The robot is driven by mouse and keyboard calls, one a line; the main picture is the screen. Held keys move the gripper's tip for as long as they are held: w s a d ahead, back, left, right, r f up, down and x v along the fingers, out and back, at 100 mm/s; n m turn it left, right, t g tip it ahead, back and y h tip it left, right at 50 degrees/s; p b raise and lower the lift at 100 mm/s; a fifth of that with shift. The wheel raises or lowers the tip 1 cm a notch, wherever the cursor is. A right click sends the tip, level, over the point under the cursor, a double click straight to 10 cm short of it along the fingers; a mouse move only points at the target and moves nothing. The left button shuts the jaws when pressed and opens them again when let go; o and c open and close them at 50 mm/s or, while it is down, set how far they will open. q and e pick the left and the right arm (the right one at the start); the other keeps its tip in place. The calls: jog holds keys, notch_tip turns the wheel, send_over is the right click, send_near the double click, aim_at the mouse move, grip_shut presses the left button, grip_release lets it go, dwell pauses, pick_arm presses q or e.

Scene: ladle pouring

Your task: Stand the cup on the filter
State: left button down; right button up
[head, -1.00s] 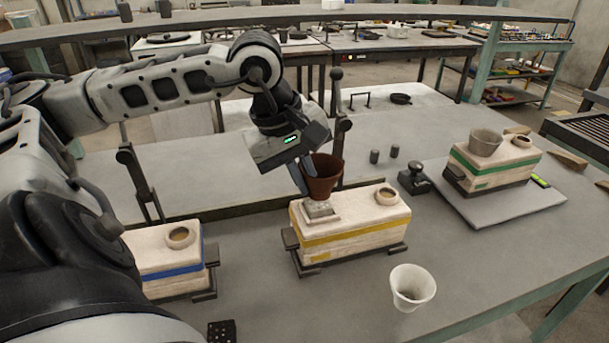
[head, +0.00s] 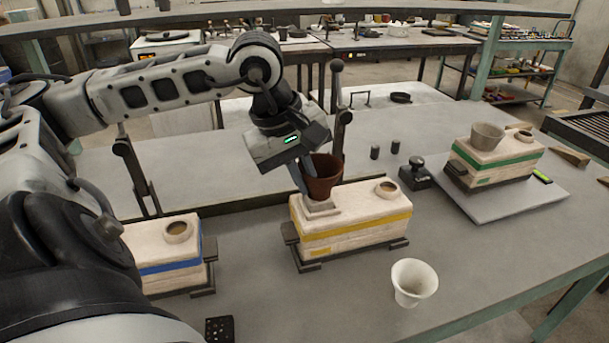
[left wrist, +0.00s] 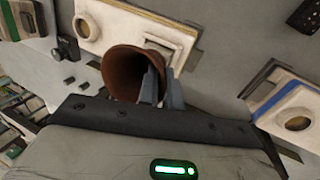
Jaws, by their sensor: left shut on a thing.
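A brown, tapered cup (head: 323,178) is upright just over the near-left end of the yellow-striped block. It also shows in the left wrist view (left wrist: 128,75), where its wide mouth faces the camera. My left gripper (head: 304,178) is shut on the cup's wall at its left side; its fingers also show in the left wrist view (left wrist: 162,88). The filter appears to be the small pale square piece (head: 318,210) on top of that block, under the cup's base. I cannot tell whether cup and filter touch. My right gripper is not in view.
The yellow-striped block (head: 360,222) has a small round opening at its right end. A blue-striped block (head: 165,262) stands left, and a green-striped block (head: 490,165) with a grey cup (head: 487,136) stands right. A white cup (head: 413,284) stands on the table in front.

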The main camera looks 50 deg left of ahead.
pick_arm(q)
jog(key=shift+f, duration=0.2)
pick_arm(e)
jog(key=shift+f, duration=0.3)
pick_arm(q)
jog(key=c, duration=1.5)
grip_release()
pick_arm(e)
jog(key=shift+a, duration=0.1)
pick_arm(q)
jog(key=shift+a+r, duration=0.1)
jog(key=shift+r, duration=0.25)
jog(key=v, duration=1.5)
jog(key=shift+s+p, duration=0.25)
jog(key=shift+p, duration=0.2)
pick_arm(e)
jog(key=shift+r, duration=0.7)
